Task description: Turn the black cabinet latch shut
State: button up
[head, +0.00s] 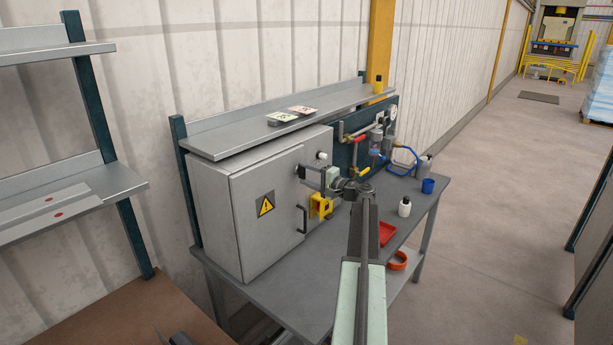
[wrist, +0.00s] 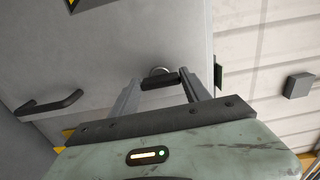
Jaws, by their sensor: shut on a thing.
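The grey cabinet (head: 245,205) stands on the bench with its door closed or nearly so; I cannot tell which. The black latch (wrist: 160,84) is a short dark bar on a round silver base, on the cabinet front in the wrist view. My gripper (wrist: 163,90) has one finger on each side of the latch and is shut on it. The bar runs crosswise between the fingers, roughly in line with the black door handle (wrist: 52,105). In the head view my gripper (head: 314,178) is at the cabinet front, and it hides the latch there.
A shelf (head: 280,118) with cards runs above the cabinet.

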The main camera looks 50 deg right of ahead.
jog(key=o, duration=1.4)
jog(key=s, duration=0.7)
jog(key=shift+s+d, duration=0.35)
